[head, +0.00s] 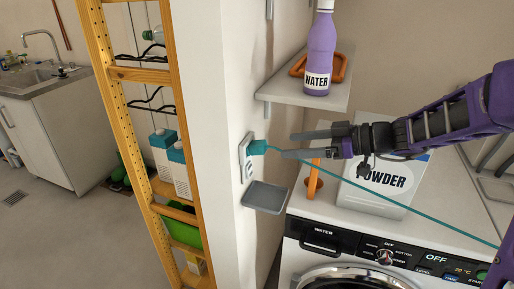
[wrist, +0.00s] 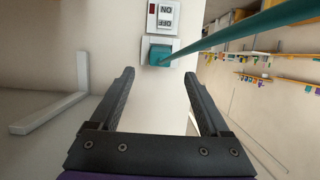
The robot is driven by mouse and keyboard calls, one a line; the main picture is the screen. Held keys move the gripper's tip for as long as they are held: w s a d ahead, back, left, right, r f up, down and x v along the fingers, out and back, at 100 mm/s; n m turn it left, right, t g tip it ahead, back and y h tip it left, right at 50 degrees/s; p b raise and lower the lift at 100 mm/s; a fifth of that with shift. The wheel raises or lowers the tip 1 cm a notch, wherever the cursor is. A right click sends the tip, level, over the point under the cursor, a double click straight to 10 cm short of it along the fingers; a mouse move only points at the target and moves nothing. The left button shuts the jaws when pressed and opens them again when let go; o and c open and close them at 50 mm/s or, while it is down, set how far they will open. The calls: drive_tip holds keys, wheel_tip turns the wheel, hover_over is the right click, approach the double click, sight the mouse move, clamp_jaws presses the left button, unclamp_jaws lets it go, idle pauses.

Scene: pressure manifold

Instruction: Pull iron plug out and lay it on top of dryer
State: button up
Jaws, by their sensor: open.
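The iron plug (head: 257,147) is teal and sits in the wall outlet (head: 246,158) on the white wall edge. A teal cord runs from it down to the right. It also shows in the wrist view (wrist: 159,54), below an ON/OFF switch. My gripper (head: 286,145) is open and empty, its fingers pointing left at the plug with a small gap. In the wrist view the plug lies ahead of and between the fingertips, not touched. The dryer (head: 440,232) stands at the lower right with a white top.
A POWDER box (head: 384,184) and an orange object (head: 314,180) stand on the dryer top. A shelf (head: 280,90) above holds a purple WATER bottle (head: 320,50). A small grey ledge (head: 265,196) juts out below the outlet. The dryer's top right looks mostly clear.

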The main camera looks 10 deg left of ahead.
sight(266, 147)
drive_tip(key=b+x, duration=0.1)
drive_tip(key=x, duration=0.2)
drive_tip(key=b+x, duration=0.1)
drive_tip(key=x, duration=0.3)
drive_tip(key=shift+a+f, duration=0.15)
drive_tip(key=shift+f, duration=0.15)
drive_tip(key=shift+w+a+b, duration=0.15)
drive_tip(key=shift+a+b, duration=0.55)
drive_tip(key=shift+b, duration=0.1)
drive_tip(key=shift+b, duration=0.65)
clamp_jaws()
idle(0.4)
drive_tip(key=shift+d+r, duration=0.1)
drive_tip(key=shift+d, duration=0.05)
drive_tip(key=shift+v, duration=2.85)
